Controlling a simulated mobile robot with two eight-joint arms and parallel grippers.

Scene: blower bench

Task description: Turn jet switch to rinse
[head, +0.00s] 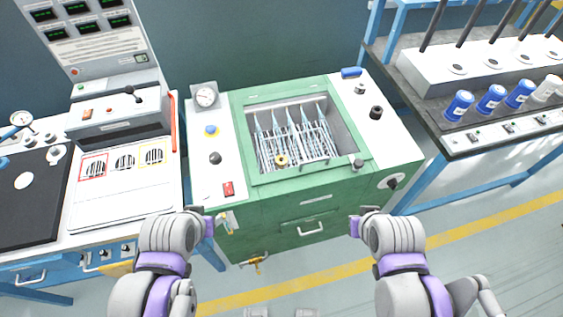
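The green washing unit (300,205) stands in the middle of the head view, with white panels on both sides of an open basin. A round white plate with a dark rotary knob (391,182) is on its right front face. I cannot read its marks or tell whether it is the jet switch. Dark knobs also stand on the top, at the left (215,158), right (376,112) and front right (358,163). My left gripper (210,224) is at the unit's front left. My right gripper (355,226) is in front of its right part, below the rotary knob. Their fingers are too unclear to judge.
Thin metal racks (296,138) fill the basin. A gauge (206,96) and a red switch (228,189) are on the left panel. A brass tap (256,262) sticks out low at the front.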

